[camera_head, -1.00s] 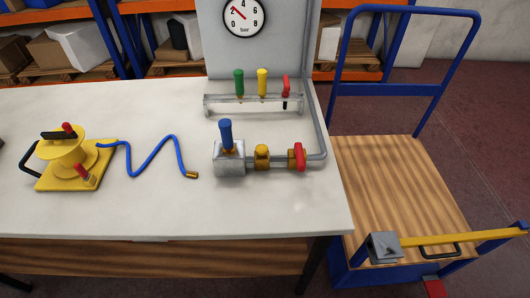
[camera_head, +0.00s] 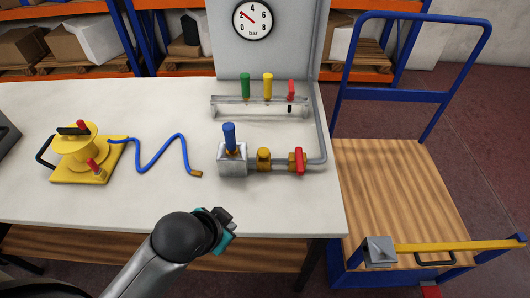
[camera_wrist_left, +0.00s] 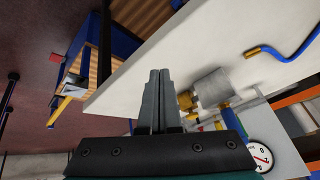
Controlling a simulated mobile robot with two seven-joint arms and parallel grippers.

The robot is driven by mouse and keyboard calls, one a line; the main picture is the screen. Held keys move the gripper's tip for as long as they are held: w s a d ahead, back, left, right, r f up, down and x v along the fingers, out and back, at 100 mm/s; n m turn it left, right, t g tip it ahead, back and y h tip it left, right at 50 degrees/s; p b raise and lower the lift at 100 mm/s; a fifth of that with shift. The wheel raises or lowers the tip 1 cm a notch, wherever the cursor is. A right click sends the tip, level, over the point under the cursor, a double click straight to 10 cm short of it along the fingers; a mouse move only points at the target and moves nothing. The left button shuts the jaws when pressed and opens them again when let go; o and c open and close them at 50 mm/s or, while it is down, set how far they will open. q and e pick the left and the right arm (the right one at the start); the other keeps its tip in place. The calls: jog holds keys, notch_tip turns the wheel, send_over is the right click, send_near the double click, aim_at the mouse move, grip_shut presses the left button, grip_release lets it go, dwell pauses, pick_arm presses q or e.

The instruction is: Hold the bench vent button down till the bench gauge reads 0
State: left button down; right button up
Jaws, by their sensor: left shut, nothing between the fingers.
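The bench gauge (camera_head: 252,19) is a white dial marked in bar on the grey back panel; its red needle points up-left, near 2. It also shows in the left wrist view (camera_wrist_left: 260,156). Below it, a metal block (camera_head: 232,161) holds an upright blue-handled piece (camera_head: 229,137). A brass fitting (camera_head: 263,159) and a red handle (camera_head: 299,161) sit on the pipe to its right. I cannot tell which part is the vent button. My left gripper (camera_head: 228,219) is shut and empty, in front of the block and apart from it. Its closed fingers show in the wrist view (camera_wrist_left: 158,90). My right gripper is out of view.
A clear rack (camera_head: 225,107) with green, yellow and red handles stands behind the block. A yellow device (camera_head: 82,152) with a blue hose (camera_head: 160,150) lies left. A wooden-decked trolley (camera_head: 400,190) stands right. The front of the bench (camera_head: 100,205) is bare.

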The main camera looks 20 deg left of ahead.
pick_arm(q)
jog(key=w+r+m+t+h, duration=0.2)
jog(key=w+r+m+t, duration=0.2)
jog(key=w+r+m, duration=0.4)
notch_tip(320, 180, up, 3)
jog(key=shift+w+d+f+t+h, duration=0.25)
jog(key=shift+w+d+t, duration=0.2)
jog(key=shift+w, duration=0.35)
jog(key=b, duration=0.2)
send_over(263, 154)
jog(key=s+d, duration=0.2)
jog(key=s, duration=0.2)
notch_tip(263, 154, down, 6)
jog(key=shift+w+a+f, duration=0.35)
jog(key=shift+a+f, duration=0.05)
jog(key=shift+f, duration=0.3)
jog(key=shift+w+a+f, duration=0.35)
jog(key=shift+f, duration=0.35)
